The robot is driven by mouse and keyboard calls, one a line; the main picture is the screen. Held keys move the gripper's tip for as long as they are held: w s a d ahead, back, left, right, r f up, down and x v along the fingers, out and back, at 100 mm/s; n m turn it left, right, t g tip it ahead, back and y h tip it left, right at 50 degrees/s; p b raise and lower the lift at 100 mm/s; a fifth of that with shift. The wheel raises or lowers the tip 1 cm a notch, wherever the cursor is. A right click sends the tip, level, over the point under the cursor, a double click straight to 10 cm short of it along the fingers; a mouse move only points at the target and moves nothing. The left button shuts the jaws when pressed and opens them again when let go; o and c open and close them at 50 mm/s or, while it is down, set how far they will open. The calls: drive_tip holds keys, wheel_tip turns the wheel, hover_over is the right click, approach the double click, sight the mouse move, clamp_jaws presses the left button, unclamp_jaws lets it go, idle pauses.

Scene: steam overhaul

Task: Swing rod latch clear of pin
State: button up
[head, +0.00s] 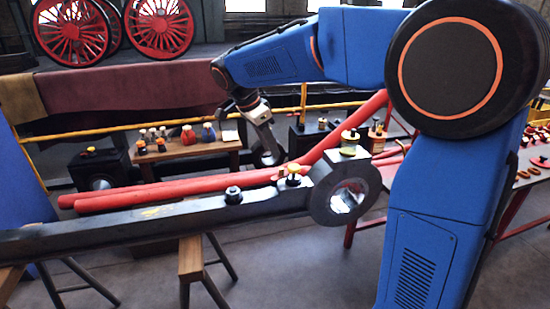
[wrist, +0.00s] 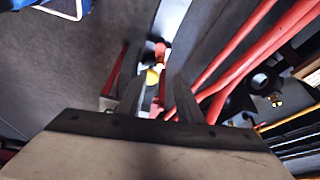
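The dark steel rod (head: 150,222) runs across the head view to a round end with a bright bore (head: 348,197). A small yellow, red and black fitting (head: 293,175) stands on the rod left of this end; it may be the latch. A black knob (head: 233,194) sits farther left. I cannot clearly tell latch from pin. My gripper (head: 268,148) hangs behind the rod, apart from the fitting. In the wrist view my gripper (wrist: 156,97) has its two dark fingers apart, with nothing visibly held. A yellow and red piece (wrist: 154,75) shows beyond the gap.
Long red bars (head: 180,190) lie behind the rod. A yellow rail (head: 90,134) and a wooden bench (head: 180,152) with small bottles stand farther back. A trestle (head: 191,262) is under the rod. A red-framed table (head: 525,180) with parts stands at the right.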

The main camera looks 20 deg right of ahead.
drive_tip(key=v, duration=0.8)
drive_tip(key=m+g+y, duration=0.1)
drive_tip(key=m+y, duration=0.3)
hover_over(280, 173)
drive_tip(key=s+d, duration=0.1)
drive_tip(key=s, duration=0.1)
drive_tip(key=f, duration=0.2)
drive_tip(key=d+r+m+t+y, duration=0.2)
drive_tip(key=d+m+y, duration=0.15)
drive_tip(key=d, duration=0.25)
drive_tip(key=shift+y, duration=0.45)
drive_tip(key=x, duration=1.7)
drive_tip(key=shift+s+d+f, duration=0.2)
drive_tip(key=shift+s+f, duration=0.05)
drive_tip(key=shift+f, duration=0.05)
clamp_jaws()
